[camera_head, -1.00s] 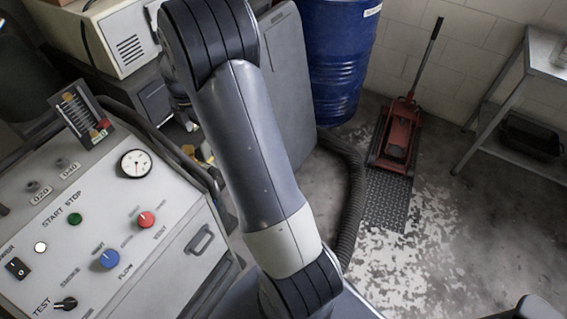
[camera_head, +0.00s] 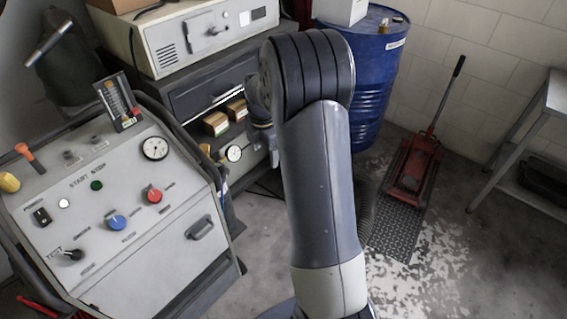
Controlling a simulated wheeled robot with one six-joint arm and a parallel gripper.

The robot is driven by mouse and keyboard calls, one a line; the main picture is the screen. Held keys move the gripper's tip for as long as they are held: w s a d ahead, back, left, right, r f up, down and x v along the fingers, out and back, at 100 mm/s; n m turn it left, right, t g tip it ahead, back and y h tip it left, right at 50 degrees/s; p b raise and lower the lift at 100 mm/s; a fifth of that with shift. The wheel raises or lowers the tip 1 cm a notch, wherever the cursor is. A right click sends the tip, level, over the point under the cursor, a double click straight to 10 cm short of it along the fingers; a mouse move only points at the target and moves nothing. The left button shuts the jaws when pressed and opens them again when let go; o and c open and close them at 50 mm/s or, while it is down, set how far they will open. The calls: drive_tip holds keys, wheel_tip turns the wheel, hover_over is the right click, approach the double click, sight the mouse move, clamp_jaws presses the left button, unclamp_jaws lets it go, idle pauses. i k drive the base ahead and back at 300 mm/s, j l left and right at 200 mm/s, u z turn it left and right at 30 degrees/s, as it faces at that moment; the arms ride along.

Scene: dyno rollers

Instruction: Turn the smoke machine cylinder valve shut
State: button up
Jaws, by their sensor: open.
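The smoke machine (camera_head: 150,245) stands at the left, a pale cabinet with a sloped panel of knobs and a gauge. Just behind its right side a small brass-coloured fitting (camera_head: 205,148) and a round white gauge (camera_head: 233,154) show. They look like part of the cylinder's valve, but the cylinder body is mostly hidden by the machine, and how far the valve is turned cannot be told. My arm crosses the middle of the picture, and part of my wrist shows left of its elbow, near the gauge. My gripper's fingers are not in view.
A dark drawer cabinet (camera_head: 200,95) carrying a beige instrument (camera_head: 190,40) stands behind the machine. A blue drum (camera_head: 372,95), a red floor jack (camera_head: 412,172) and a grey bench (camera_head: 520,130) are to the right. Bare floor (camera_head: 440,265) lies at the lower right.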

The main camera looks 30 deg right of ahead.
sight(206, 148)
drive_tip(key=i+l+u, duration=0.2)
drive_tip(key=i, duration=0.25)
drive_tip(key=i+l+u, duration=0.15)
drive_tip(key=i+l, duration=0.15)
drive_tip(key=i, duration=0.1)
